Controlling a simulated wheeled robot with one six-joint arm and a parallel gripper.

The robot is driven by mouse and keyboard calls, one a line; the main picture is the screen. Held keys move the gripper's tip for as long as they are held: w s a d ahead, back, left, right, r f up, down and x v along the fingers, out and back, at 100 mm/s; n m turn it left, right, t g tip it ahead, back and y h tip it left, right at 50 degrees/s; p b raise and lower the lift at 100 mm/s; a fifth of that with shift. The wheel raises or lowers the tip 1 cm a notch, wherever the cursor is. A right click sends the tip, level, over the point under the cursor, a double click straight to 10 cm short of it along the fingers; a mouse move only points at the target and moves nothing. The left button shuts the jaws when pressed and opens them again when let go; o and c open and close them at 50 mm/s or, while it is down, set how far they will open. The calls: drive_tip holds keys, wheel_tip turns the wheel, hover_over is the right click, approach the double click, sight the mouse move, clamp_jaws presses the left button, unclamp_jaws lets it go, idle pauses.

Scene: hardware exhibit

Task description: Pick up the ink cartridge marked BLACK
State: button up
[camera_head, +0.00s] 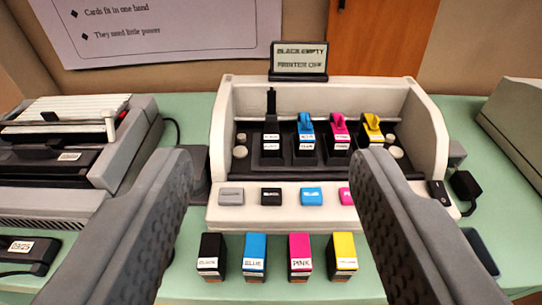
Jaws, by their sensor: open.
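The ink cartridge marked BLACK (211,256) stands on the green table at the left end of a front row of cartridges. It has a black body and a white label. Beside it, to the right, stand the BLUE (254,257), PINK (300,256) and yellow (342,255) cartridges, with small gaps between them. My gripper (275,165) is open and empty. Its two grey fingers reach in from the lower corners, and the front row shows between them. The left finger's edge lies a little left of the black cartridge in the picture.
A white printer (228,125) stands behind the row, holding several cartridge slots and coloured buttons. A small sign (299,58) on top reads "BLACK EMPTY PRINTER OFF". A grey machine (60,150) stands left, and a dark adapter (465,187) lies right. Bare table lies around the row.

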drive_tip(key=w+f+g, duration=0.2)
drive_tip(key=w+g, duration=0.3)
drive_tip(key=w, duration=0.7)
drive_tip(key=g, duration=0.6)
approach(271, 132)
drive_tip(key=x, duration=0.4)
drive_tip(key=shift+w+f, duration=0.25)
drive_tip(key=shift+f, duration=0.05)
drive_tip(key=shift+x, duration=2.65)
drive_tip(key=shift+s, duration=0.15)
drive_tip(key=c, duration=1)
drive_tip(key=shift+c, duration=0.2)
